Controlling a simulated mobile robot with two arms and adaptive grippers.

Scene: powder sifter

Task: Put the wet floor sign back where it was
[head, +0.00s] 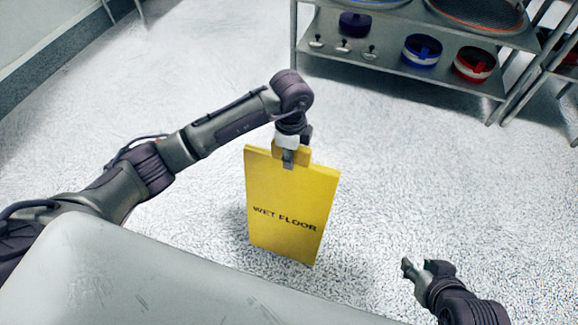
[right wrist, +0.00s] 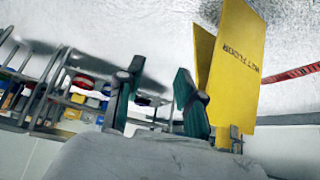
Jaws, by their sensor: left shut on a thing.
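The yellow wet floor sign (head: 285,200) hangs roughly upright, slightly tilted, in the middle of the head view, with "WET FLOOR" on its face. My left gripper (head: 289,157) is shut on the top of the sign. The sign also shows in the right wrist view (right wrist: 232,65), where its two panels spread apart. Whether its lower edge touches the floor I cannot tell. My right gripper (head: 418,270) is empty at the lower right of the head view, apart from the sign. Its two fingers (right wrist: 156,98) stand apart in the right wrist view.
A metal shelf rack (head: 400,66) stands at the back right, holding a blue-banded container (head: 421,51), a red-banded container (head: 473,64) and a dark purple one (head: 355,24). A wall base (head: 45,60) runs along the far left. The speckled floor around the sign is clear.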

